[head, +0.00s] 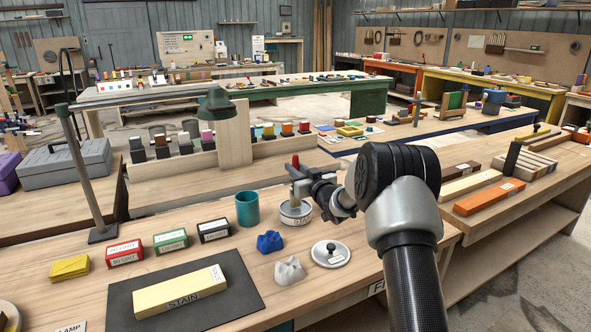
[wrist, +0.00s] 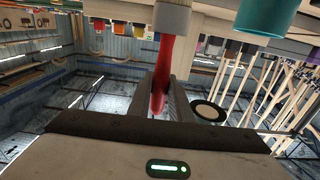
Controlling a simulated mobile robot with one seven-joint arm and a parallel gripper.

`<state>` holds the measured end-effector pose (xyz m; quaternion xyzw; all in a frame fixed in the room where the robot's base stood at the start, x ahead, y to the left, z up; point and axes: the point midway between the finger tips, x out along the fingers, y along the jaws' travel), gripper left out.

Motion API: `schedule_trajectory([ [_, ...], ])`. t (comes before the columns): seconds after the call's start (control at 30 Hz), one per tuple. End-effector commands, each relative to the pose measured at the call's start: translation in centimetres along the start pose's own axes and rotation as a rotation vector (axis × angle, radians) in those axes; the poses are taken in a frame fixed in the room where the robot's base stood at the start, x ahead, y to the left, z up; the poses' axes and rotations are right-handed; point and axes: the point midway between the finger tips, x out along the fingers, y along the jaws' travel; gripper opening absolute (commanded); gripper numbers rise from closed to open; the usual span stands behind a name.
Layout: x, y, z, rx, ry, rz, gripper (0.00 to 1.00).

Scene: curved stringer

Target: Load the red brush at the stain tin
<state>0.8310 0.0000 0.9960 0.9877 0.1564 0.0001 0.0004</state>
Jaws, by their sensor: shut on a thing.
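My gripper (head: 300,183) is shut on the red brush (head: 295,161), just above the stain tin. The red handle end sticks up over the fingers in the head view. In the wrist view the red handle (wrist: 160,75) runs between the two fingers to a pale ferrule at the top edge. The round, light stain tin (head: 296,214) stands on the bench directly below my gripper. The bristles are hidden, so I cannot tell whether they are inside the tin. A pale board marked STAIN (head: 180,292) lies on a dark mat (head: 240,290) at the front left.
A teal cup (head: 247,209) stands close left of the tin. A blue lump (head: 270,242), a grey-white lump (head: 289,271) and a round knobbed lid (head: 330,255) lie in front. Red, green and black boxes stand at left. A lamp (head: 85,170) rises behind them.

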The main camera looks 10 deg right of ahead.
Motion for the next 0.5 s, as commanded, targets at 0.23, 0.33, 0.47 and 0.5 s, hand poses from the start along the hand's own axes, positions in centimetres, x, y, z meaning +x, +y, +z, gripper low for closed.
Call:
schedule_trajectory([
  [0.23, 0.00, 0.00, 0.35, 0.000, 0.000, 0.000, 0.00],
  [0.33, 0.00, 0.00, 0.47, 0.000, 0.000, 0.000, 0.00],
  [0.47, 0.00, 0.00, 0.63, 0.000, 0.000, 0.000, 0.00],
  [0.5, 0.00, 0.00, 0.67, 0.000, 0.000, 0.000, 0.00],
])
